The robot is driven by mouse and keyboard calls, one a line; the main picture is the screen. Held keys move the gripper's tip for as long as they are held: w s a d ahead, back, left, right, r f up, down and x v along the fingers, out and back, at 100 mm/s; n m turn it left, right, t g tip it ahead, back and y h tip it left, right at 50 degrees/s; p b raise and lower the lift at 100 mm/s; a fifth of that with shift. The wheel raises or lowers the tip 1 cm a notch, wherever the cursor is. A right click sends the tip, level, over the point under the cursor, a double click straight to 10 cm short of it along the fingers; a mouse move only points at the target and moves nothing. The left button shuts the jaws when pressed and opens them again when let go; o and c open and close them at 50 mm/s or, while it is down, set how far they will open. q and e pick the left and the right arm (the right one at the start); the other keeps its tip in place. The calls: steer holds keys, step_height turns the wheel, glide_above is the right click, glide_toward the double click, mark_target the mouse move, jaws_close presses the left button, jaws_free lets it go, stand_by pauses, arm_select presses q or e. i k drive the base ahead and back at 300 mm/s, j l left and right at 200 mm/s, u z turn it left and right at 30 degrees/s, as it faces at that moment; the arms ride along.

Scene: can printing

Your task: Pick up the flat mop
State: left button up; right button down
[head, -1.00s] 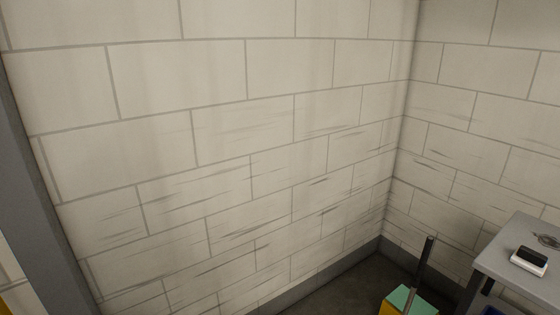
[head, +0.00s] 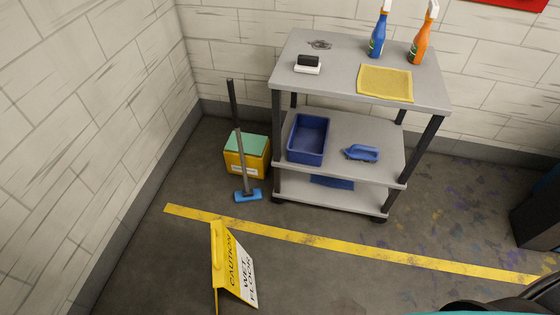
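The flat mop (head: 240,145) stands in the corner left of the cart in the head view. Its dark handle leans slightly, with the top end up and to the left. Its blue flat head (head: 248,196) rests on the floor. The handle passes in front of a yellow box with a green top. Neither of my grippers can be made out in the head view.
A grey cart (head: 430,92) holds spray bottles, a yellow cloth (head: 385,82), a blue bin (head: 308,139) and a blue brush (head: 360,153). The yellow box (head: 236,165) stands behind the mop. A yellow caution sign (head: 232,265) stands in front, near a yellow floor line (head: 330,243).

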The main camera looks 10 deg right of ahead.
mark_target(247, 194)
steer(key=i+l+u, duration=0.2)
steer(key=i+l, duration=0.2)
steer(key=l, duration=0.25)
steer(key=i+l+u, duration=0.1)
steer(key=l, duration=0.25)
steer(key=i+l+u, duration=0.1)
steer(key=i+l, duration=0.15)
steer(key=l, duration=0.1)
